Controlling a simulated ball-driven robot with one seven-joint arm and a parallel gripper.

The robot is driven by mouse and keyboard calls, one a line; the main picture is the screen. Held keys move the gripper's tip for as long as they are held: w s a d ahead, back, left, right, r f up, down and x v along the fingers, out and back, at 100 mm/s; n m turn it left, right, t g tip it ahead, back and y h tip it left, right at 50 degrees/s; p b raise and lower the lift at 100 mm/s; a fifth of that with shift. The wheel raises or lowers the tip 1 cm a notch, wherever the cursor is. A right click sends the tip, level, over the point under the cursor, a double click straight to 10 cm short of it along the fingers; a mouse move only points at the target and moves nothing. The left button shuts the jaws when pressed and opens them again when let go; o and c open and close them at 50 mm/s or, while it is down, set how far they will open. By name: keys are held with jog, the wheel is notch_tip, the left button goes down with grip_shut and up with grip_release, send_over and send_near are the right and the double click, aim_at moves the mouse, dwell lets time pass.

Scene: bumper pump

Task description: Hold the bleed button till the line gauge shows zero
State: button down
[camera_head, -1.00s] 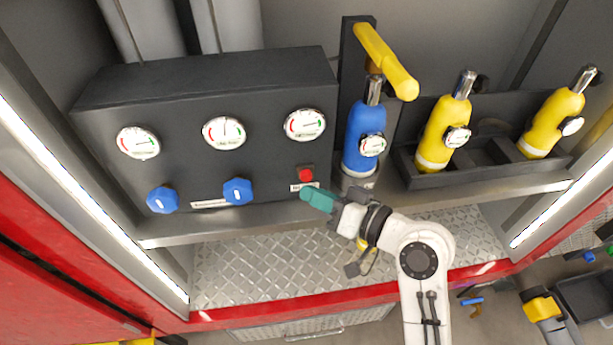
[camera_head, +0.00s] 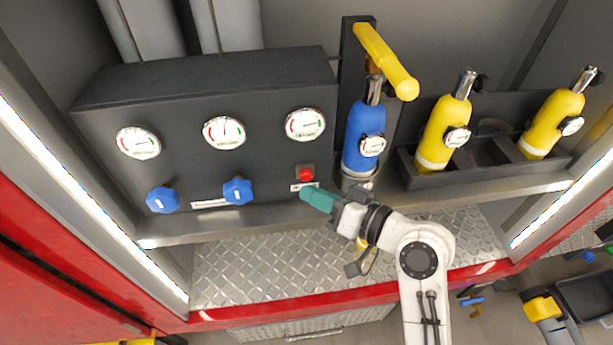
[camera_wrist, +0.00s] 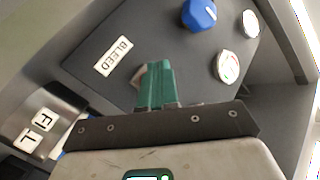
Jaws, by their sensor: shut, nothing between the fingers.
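The red bleed button (camera_head: 306,174) sits low at the right of the dark panel (camera_head: 262,170), above a small white label. My gripper (camera_head: 304,195) has teal fingers, shut and empty, with the tips just below the button in the head view. I cannot tell whether they touch the panel. In the wrist view my gripper (camera_wrist: 155,68) points at the panel beside the BLEED label (camera_wrist: 113,57), and the fingers hide the red button there. The panel has a left gauge (camera_head: 138,143), middle gauge (camera_head: 224,132) and right gauge (camera_head: 305,124). Their lettering is too small to read.
Two blue knobs, left (camera_head: 162,200) and right (camera_head: 238,191), stick out below the gauges. A blue cylinder (camera_head: 364,140) under a yellow handle (camera_head: 386,62) stands right of the button. Yellow cylinders (camera_head: 443,130) stand farther right. The tread-plate shelf (camera_head: 260,270) is mostly clear.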

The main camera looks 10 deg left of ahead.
jog(key=shift+w, duration=0.1)
jog(key=shift+w+a, duration=0.1)
jog(key=shift+w, duration=0.2)
jog(key=shift+w+a+b, duration=0.1)
jog(key=shift+w+b, duration=0.25)
jog(key=shift+w, duration=0.1)
dwell(2.1)
jog(key=shift+s+d, duration=0.25)
jog(key=shift+s, duration=0.65)
jog(key=shift+s+p, duration=0.1)
jog(key=shift+p, duration=0.2)
jog(key=s, duration=0.2)
jog(key=s+d+p, duration=0.1)
jog(key=s, duration=0.1)
jog(key=shift+s+d, duration=0.15)
jog(key=shift+s, duration=0.15)
